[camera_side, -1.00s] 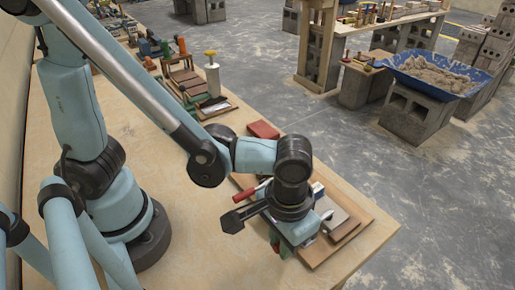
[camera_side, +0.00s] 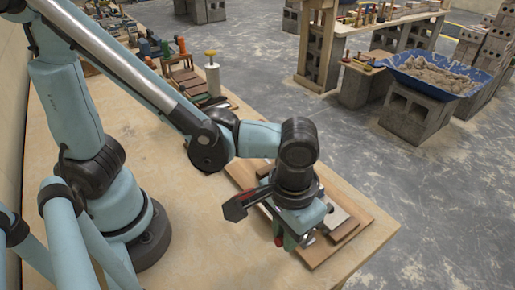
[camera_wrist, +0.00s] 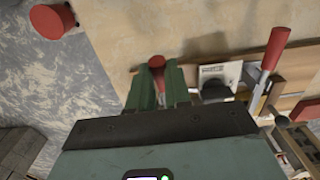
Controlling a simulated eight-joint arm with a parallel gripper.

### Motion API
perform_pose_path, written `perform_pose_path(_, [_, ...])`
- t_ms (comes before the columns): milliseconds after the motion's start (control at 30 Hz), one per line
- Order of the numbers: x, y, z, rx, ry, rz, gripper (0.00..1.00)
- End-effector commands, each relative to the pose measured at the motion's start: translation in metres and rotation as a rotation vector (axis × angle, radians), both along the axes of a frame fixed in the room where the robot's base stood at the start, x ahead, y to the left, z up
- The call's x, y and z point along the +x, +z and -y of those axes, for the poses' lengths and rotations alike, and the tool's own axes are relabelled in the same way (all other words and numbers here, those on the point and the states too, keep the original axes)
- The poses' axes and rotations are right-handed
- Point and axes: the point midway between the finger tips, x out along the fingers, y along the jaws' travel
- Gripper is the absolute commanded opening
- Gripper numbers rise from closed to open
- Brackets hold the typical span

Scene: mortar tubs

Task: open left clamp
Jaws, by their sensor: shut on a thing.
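My gripper (camera_wrist: 157,88) has green fingers, which are closed around a red clamp handle (camera_wrist: 157,63) in the wrist view. Only the handle's end shows between the fingers, and the rest of that clamp is hidden. In the side view my gripper (camera_side: 284,238) is low over the boards at the table's front right, with a bit of red at its fingertips. A second clamp with a red handle (camera_wrist: 276,47) stands to the right in the wrist view, beside a pale plate (camera_wrist: 218,74). I cannot tell the clamps' state clearly.
Wooden boards (camera_side: 343,232) lie near the table's front right edge. A red piece (camera_wrist: 52,20) shows at the upper left of the wrist view, and another red end (camera_wrist: 305,110) at the right. The table (camera_side: 205,240) left of the boards is bare.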

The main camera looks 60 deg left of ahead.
Motion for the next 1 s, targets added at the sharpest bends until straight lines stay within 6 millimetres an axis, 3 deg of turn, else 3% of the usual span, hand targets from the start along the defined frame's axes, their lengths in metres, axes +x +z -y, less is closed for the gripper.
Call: perform_pose_path(1000, [0.006, 0.013, 0.0, 0.0, 0.001, 0.002, 0.0])
